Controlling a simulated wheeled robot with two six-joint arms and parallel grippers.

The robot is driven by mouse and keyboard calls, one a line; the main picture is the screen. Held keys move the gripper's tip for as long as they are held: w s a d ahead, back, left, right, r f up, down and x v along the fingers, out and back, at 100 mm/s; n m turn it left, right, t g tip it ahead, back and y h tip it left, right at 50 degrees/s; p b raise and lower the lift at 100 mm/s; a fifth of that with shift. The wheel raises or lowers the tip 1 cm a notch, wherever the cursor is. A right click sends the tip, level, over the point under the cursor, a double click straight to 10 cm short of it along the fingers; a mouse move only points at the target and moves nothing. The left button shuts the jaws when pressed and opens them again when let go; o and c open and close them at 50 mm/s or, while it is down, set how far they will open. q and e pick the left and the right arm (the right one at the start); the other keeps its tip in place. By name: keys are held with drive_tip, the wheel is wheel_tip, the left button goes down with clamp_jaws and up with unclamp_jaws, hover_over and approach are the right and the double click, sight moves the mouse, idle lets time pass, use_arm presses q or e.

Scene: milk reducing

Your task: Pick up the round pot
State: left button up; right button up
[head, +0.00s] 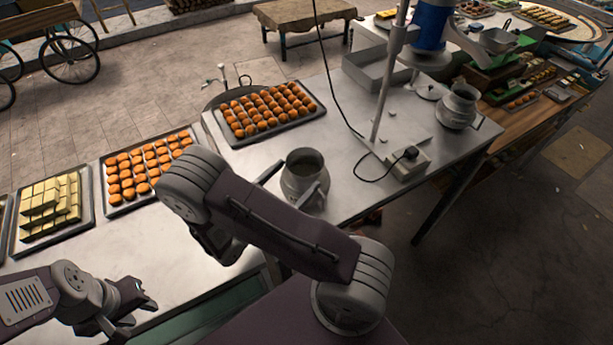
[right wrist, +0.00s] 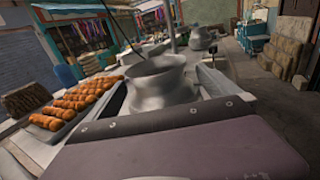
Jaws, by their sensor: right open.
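A round grey metal pot (head: 303,178) with a wide neck stands upright on the metal table, in the middle of the head view. In the right wrist view the pot (right wrist: 158,85) fills the space ahead, between the two fingers. My right gripper (head: 296,176) is open, with one finger on each side of the pot. I cannot tell whether either finger touches it. My right arm hides the gripper's body and part of the pot's lower side in the head view. My left gripper (head: 132,308) is at the lower left, near the table's front edge, with nothing visible in it.
A tray of orange sweets (head: 268,140) lies behind the pot. Another orange tray (head: 108,211) and a tray of yellow blocks (head: 88,222) lie left. A similar pot (head: 458,106) stands right, past a pole (head: 384,95) and a socket box (head: 408,165) with a cable.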

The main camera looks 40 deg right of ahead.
sight(314, 155)
drive_tip(key=shift+w+d, duration=0.2)
drive_tip(key=shift+w, duration=0.2)
drive_tip(key=p+x, duration=0.3)
drive_tip(key=x, duration=0.1)
drive_tip(key=shift+d+r, duration=0.1)
drive_tip(key=shift+d, duration=0.1)
drive_tip(key=shift+d+f, duration=0.2)
drive_tip(key=shift+d, duration=0.25)
drive_tip(key=shift+w+a, duration=0.1)
drive_tip(key=shift+a, duration=0.1)
drive_tip(key=c, duration=0.9)
drive_tip(key=shift+r, duration=0.1)
drive_tip(key=c, duration=0.8)
drive_tip(key=shift+d, duration=0.1)
drive_tip(key=shift+c, duration=0.2)
